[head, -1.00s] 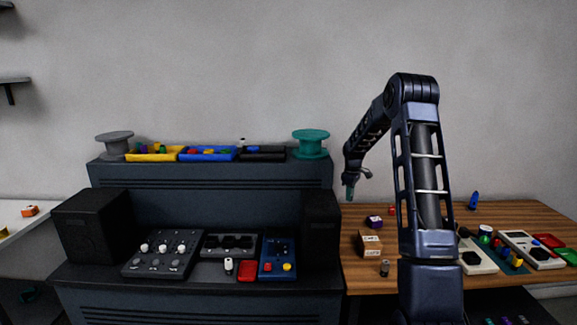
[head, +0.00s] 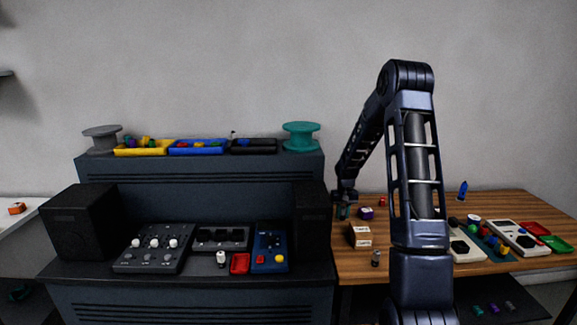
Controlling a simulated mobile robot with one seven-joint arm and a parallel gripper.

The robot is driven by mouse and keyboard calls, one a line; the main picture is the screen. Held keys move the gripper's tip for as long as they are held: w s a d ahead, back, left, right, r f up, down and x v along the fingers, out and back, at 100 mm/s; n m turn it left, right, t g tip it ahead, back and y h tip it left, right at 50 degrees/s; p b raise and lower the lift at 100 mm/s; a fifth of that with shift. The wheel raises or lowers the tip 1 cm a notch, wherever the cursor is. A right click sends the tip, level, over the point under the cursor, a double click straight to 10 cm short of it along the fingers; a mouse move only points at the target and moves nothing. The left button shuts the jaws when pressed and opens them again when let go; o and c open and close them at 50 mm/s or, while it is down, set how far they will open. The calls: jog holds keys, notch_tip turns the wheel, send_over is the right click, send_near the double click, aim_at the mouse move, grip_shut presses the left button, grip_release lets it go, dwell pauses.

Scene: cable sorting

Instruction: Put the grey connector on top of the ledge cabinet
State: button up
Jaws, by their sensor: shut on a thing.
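A small grey connector (head: 376,258) stands on the wooden table, near its front edge, just in front of a cardboard box. The dark blue-grey ledge cabinet (head: 200,172) stands left of the table; its top carries spools and trays. My gripper (head: 343,208) is low over the table's back left corner, beside the cabinet's right side. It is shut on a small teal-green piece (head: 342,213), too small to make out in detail. The grey connector is apart from my gripper, nearer the camera and to the right.
A grey spool (head: 102,138), yellow, blue and black trays and a teal spool (head: 301,137) fill much of the cabinet top. Speakers and control panels stand on its lower ledge. The cardboard box (head: 359,235) and a purple block (head: 366,213) are near my gripper.

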notch_tip(320, 180, up, 22)
jog(key=s+a+n, duration=0.1)
jog(key=a+n, duration=0.2)
jog(key=a, duration=1.3)
jog(key=n, duration=0.9)
send_over(208, 265)
notch_tip(208, 265, down, 17)
jog(key=shift+s+f, duration=0.1)
jog(key=shift+f, duration=3.6)
jog(key=shift+f, duration=0.5)
